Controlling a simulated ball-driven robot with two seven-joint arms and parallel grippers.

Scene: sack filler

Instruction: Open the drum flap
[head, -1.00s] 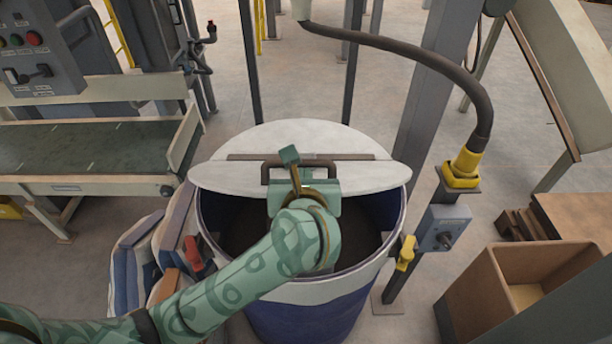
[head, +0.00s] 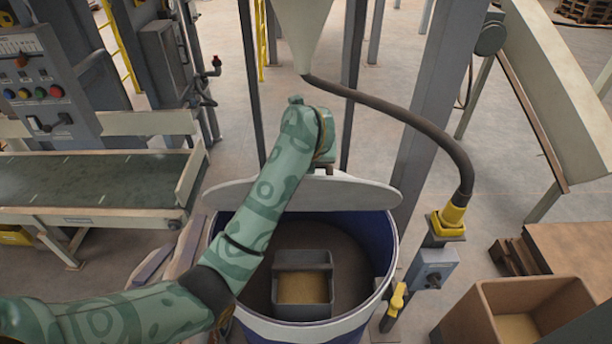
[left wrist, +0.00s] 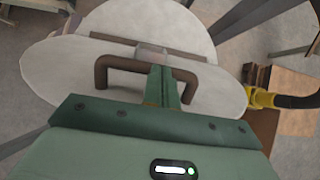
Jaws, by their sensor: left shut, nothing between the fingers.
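The white drum flap (head: 365,193) is raised at the back of the blue drum (head: 380,232) and looks foreshortened in the head view. The front of the drum mouth is open. My left arm reaches across it, and my left gripper (left wrist: 160,72) is at the flap. In the left wrist view, its shut, empty fingers lie at the brown handle (left wrist: 110,67) on the flap (left wrist: 60,75). I cannot tell whether they touch it. In the head view, the fingers are mostly hidden behind my wrist. My right gripper is not in view.
A grey box (head: 303,262) with yellowish contents sits inside the drum. A yellow clamp (head: 397,299) is at the drum's right side. A hose (head: 420,118) and post (head: 430,130) stand right. A conveyor (head: 90,185) is left, and an open brown bin (head: 480,320) lower right.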

